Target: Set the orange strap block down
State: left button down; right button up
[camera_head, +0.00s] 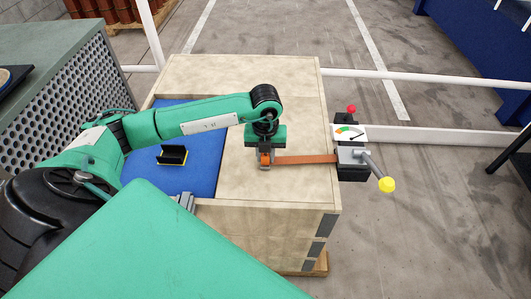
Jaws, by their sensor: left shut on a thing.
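My left gripper (265,166) points down over the light wooden crate top (240,85). It is shut on the orange strap block (266,159), which shows only in part between the fingers. An orange-brown strap (308,159) runs from the block to the right, to a dark device at the crate's right edge. I cannot tell whether the block touches the crate top. My right gripper is not in view.
The device carries a gauge (349,133), a red knob (351,109) and a yellow-tipped lever (386,184). A black holder with yellow edging (172,155) stands on a blue mat (200,179) left of the gripper. The crate top behind the gripper is bare. White rails (430,78) stand beyond.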

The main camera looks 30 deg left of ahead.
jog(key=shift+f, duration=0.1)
pick_arm(q)
jog(key=c, duration=1.2)
grip_release()
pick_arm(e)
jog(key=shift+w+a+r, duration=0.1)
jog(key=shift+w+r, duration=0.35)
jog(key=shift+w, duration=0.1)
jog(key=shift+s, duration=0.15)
